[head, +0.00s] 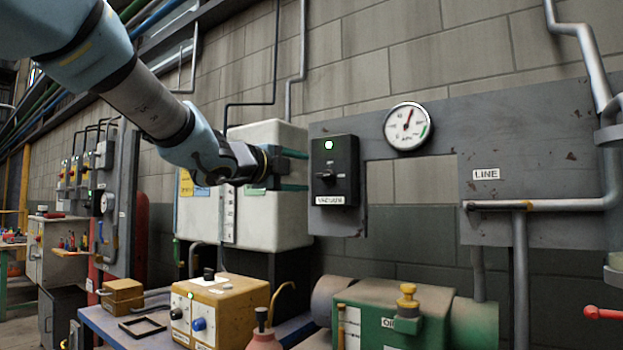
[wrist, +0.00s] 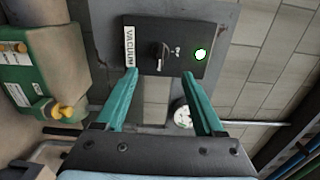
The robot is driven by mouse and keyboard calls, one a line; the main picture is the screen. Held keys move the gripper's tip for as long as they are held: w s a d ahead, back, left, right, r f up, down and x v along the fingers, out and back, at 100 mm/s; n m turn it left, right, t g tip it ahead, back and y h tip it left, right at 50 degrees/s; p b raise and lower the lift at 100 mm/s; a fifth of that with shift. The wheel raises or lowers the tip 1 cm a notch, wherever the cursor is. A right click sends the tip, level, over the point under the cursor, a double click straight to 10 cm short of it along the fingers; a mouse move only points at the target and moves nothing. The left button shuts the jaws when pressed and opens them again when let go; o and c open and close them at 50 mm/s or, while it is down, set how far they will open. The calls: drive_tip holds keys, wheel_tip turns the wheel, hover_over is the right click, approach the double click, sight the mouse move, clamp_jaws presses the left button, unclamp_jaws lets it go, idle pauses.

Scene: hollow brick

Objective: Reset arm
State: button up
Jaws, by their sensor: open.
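My arm reaches in from the upper left in the head view. My gripper (head: 292,170) is open and empty, with its two green fingers apart, just left of a black switch box (head: 343,165) labelled VACUUM. The wrist view shows the gripper (wrist: 162,95) with its fingers pointing at the same box (wrist: 182,38). The box has a rotary knob (head: 328,177) and a lit light (head: 328,145). The knob (wrist: 158,52) lies between the finger lines in the wrist view. I cannot tell the exact gap between fingertips and box.
A grey panel (head: 450,110) on the block wall carries a round gauge (head: 408,127). A white tank (head: 268,215) stands behind my gripper. Below are a yellow control box (head: 235,305) on a bench and a green machine (head: 385,310). A pipe (head: 560,205) runs at the right.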

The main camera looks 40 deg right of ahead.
drive_tip(key=shift+v, duration=0.8)
drive_tip(key=w+a+f+n+t+y+p, duration=0.45)
drive_tip(key=w+a+f+n+y, duration=0.35)
drive_tip(key=w+a+f+n, duration=0.75)
drive_tip(key=w+a+f+n+y+p, duration=0.1)
drive_tip(key=a+f+n+y, duration=0.3)
drive_tip(key=a, duration=0.7)
drive_tip(key=s+a+f+n+g+y+p, duration=0.1)
drive_tip(key=s+a+f+n+g+y, duration=0.15)
drive_tip(key=a+f, duration=0.35)
drive_tip(key=s+a+f+n+g+y+p, duration=0.1)
drive_tip(key=s+a+f+n+y+p, duration=0.2)
drive_tip(key=a, duration=0.6)
drive_tip(key=s+a+f+n+g, duration=0.4)
drive_tip(key=s+a+n, duration=0.3)
drive_tip(key=s, duration=0.3)
drive_tip(key=shift+s+f, duration=0.3)
drive_tip(key=shift+f, duration=0.35)
